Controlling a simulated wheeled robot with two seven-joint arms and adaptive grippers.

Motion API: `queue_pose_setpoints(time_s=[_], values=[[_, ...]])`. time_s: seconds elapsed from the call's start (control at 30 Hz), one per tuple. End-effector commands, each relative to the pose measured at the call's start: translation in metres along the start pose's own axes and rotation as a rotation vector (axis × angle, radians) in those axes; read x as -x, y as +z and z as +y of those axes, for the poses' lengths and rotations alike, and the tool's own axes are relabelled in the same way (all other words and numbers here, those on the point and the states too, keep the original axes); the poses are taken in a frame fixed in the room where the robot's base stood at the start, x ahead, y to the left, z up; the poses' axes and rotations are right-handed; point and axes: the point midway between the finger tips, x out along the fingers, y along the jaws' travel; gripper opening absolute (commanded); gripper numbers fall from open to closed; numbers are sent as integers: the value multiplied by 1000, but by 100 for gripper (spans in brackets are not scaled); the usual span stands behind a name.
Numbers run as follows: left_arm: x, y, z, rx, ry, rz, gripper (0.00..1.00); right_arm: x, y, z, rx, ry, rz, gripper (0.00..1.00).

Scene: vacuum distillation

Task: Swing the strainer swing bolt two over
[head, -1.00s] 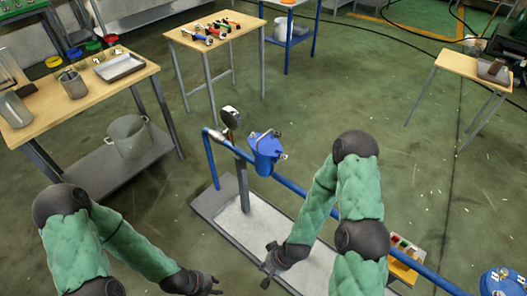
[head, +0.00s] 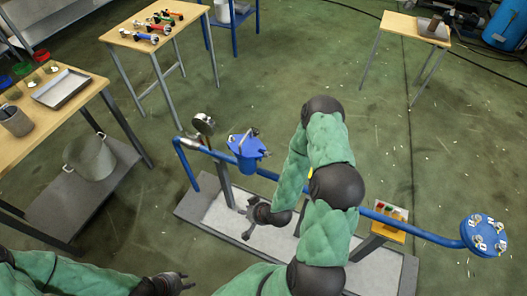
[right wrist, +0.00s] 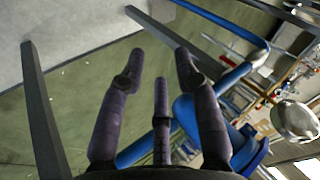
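The strainer (head: 247,152) is a blue pot with a flat lid on the blue pipe, left of centre in the head view. Small grey hardware stands up at its lid; I cannot tell which piece is swing bolt two. In the right wrist view the strainer's blue body (right wrist: 243,150) is low right, partly behind a finger. My right gripper (head: 246,222) is open and empty, below and in front of the strainer, apart from it. Its spread fingers fill the middle of the right wrist view (right wrist: 158,65). My left gripper (head: 187,283) is low at the bottom edge, open and empty.
A round gauge (head: 203,122) stands left of the strainer. A bench (head: 95,85) stands left, a tool table (head: 135,37) behind. Open floor lies between.

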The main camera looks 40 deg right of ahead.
Motion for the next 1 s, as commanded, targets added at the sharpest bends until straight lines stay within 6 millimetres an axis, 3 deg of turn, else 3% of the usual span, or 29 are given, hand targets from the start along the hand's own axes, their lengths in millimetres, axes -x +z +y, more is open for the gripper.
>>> queue_pose_setpoints(time_s=[0.17, 0.3, 0.4, 0.53, 0.73, 1.0], values=[[32, 1, 12, 0, 0, 0, 33, 48, -52, 16, -86, -16, 223, 33], [59, 2, 21, 0, 0, 0, 33, 103, -94, 32, -159, -39, 452, 33], [73, 3, 26, 0, 0, 0, 33, 139, -112, 40, -196, -56, 589, 33], [83, 3, 30, 0, 0, 0, 33, 171, -124, 45, -224, -74, 708, 33], [85, 3, 30, 0, 0, 0, 33, 183, -130, 47, -234, -88, 769, 33], [78, 3, 28, 0, 0, 0, 33, 157, -153, 47, -230, -91, 767, 33]])
